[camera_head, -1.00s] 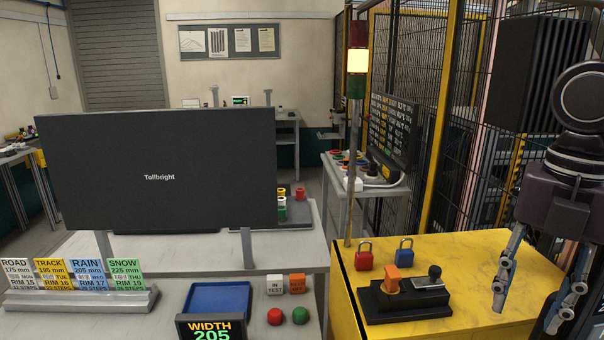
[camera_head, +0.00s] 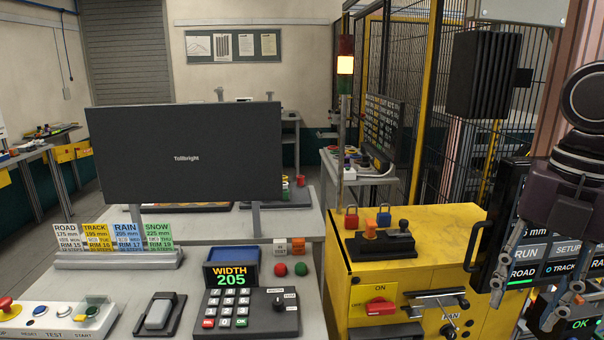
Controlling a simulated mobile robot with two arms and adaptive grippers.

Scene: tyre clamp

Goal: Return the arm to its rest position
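My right gripper (camera_head: 523,304) hangs at the right of the head view, pointing down. Its two grey fingers are spread apart with nothing between them. It is in front of a dark panel (camera_head: 528,251) with RUN and SETUP labels and covers part of it. The dark wrist and a forearm joint show above the fingers at the right edge. I cannot tell whether the fingers touch the panel. My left gripper is not in view.
A yellow cabinet (camera_head: 352,289) with a red switch, levers and a handle stands left of the gripper. A grey bench (camera_head: 200,270) holds a keypad (camera_head: 245,312), WIDTH 205 display (camera_head: 231,275) and button box (camera_head: 55,318). A monitor (camera_head: 185,152) stands behind. Fencing is at right.

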